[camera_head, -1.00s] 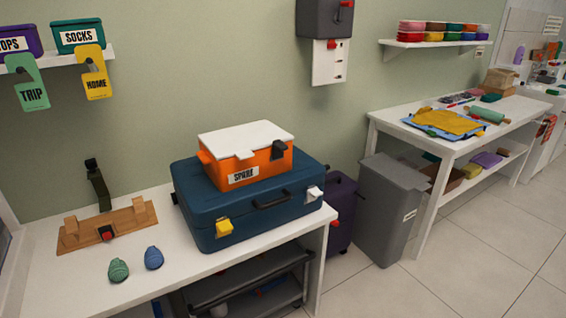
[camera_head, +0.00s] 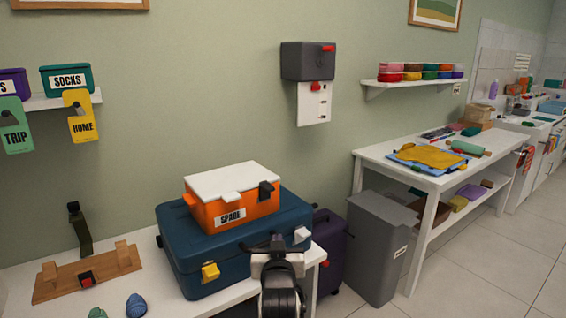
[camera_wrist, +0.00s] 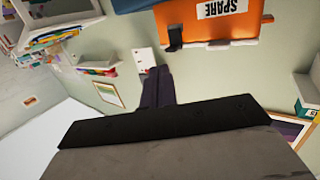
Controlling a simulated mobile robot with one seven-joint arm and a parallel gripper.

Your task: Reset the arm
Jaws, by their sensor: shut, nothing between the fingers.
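My gripper (camera_head: 277,245) shows at the bottom centre of the head view, in front of the blue suitcase and near the table's front edge. In the wrist view its dark fingers (camera_wrist: 157,88) are together with nothing between them. The wrist view is upside down, with the orange SPARE box (camera_wrist: 205,22) at its top. I cannot tell the exact gap between my gripper and the suitcase.
The orange box (camera_head: 232,208) sits on the blue suitcase (camera_head: 205,262) on the white table (camera_head: 150,285). A wooden stand (camera_head: 95,280) is at the left. A purple suitcase (camera_head: 329,250) and grey bin (camera_head: 375,250) stand to the right. The floor at right is clear.

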